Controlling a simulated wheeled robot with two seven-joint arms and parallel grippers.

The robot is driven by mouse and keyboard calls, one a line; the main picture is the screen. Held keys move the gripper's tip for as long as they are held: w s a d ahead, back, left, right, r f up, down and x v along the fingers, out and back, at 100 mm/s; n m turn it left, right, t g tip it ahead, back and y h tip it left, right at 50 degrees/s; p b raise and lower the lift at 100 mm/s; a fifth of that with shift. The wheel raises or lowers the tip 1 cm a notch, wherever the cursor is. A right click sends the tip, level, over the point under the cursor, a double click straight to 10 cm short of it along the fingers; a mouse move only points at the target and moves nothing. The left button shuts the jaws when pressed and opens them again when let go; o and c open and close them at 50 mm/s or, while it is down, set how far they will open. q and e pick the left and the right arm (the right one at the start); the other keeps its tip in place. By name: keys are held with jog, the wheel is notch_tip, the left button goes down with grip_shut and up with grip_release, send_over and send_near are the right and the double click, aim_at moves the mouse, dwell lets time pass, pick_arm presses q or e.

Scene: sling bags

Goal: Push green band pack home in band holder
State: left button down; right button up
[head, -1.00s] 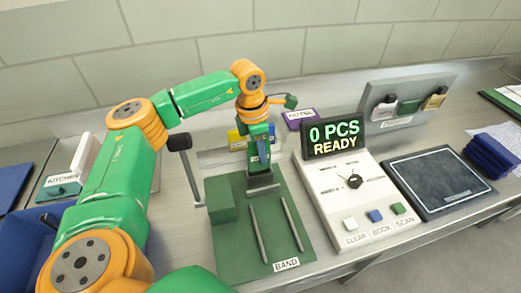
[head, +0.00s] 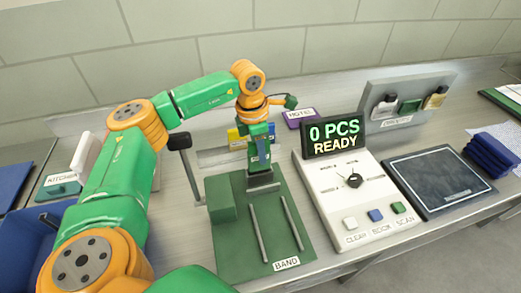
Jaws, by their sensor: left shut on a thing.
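My left gripper (head: 263,181) points down at the back edge of a green board marked BAND (head: 235,258), in front of a low grey holder (head: 212,157). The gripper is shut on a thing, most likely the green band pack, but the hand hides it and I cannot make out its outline. A yellow pack (head: 236,137) shows to the left of the hand and a blue one (head: 271,130) to its right, by the holder. How deep the held thing sits cannot be told. My right gripper is not in view.
A green block (head: 220,205) and two grey rods (head: 258,232) are on the board. A white counter unit (head: 345,205) reads "0 PCS READY". A purple HOTEL block (head: 301,118) stands behind. A dark pad (head: 440,182) and folded blue cloth (head: 492,155) are at right.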

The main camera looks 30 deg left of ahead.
aim_at(262, 168)
pick_arm(q)
jog(key=shift+f+b, duration=1.7)
jog(key=shift+f, duration=0.55)
jog(key=shift+s+d+f+b, duration=0.5)
jog(key=shift+d+f+b, duration=0.05)
jog(key=shift+d, duration=0.05)
jog(key=shift+r, duration=0.15)
jog(key=shift+r+p, duration=0.15)
jog(key=shift+p, duration=0.15)
jog(key=shift+w+a+r+p, duration=0.35)
jog(key=shift+a+r+p, duration=0.15)
jog(key=shift+p, duration=0.2)
jog(key=shift+w+r+p, duration=0.15)
jog(key=shift+r+p, duration=0.55)
jog(key=shift+r, duration=0.45)
